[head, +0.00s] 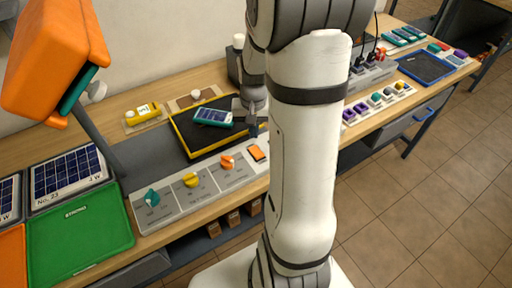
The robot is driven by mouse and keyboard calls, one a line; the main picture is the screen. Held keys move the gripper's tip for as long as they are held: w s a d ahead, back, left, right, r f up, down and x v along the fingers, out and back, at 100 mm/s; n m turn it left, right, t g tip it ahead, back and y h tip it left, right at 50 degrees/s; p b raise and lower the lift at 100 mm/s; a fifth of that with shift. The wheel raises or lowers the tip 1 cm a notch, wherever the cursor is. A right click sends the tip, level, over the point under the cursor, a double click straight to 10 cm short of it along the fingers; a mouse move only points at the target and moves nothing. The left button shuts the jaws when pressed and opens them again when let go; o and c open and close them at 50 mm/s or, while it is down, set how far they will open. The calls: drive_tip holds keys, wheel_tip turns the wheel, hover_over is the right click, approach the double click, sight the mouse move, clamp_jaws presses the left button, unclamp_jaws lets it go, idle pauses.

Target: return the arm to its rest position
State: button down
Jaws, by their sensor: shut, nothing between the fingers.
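My white and grey arm (302,150) stands upright across the middle of the head view. My gripper (250,124) shows beside it, low over the right part of a black tray with a yellow rim (192,153). It is shut and empty, and the arm partly hides it. A teal handheld device with a screen (213,117) lies at the tray, just left of the gripper. I cannot tell whether the gripper touches it.
A grey panel with coloured knobs (205,186) runs along the bench front. A green tray (80,235) and solar panels (68,170) lie at left, under an orange lamp-like head (55,60). Chargers (370,75) and a blue-rimmed tray (425,68) are at right. Tiled floor is clear at right.

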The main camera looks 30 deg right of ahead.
drive_tip(key=shift+r+p, duration=0.45)
drive_tip(key=shift+r, duration=0.4)
drive_tip(key=shift+r, duration=0.1)
drive_tip(key=s+a+r+n+t, duration=0.3)
drive_tip(key=s+a+r+n, duration=0.2)
drive_tip(key=s+a+r, duration=0.7)
drive_tip(key=shift+s+a+r+n, duration=0.15)
drive_tip(key=shift+s+r+n, duration=0.15)
drive_tip(key=shift+r, duration=0.25)
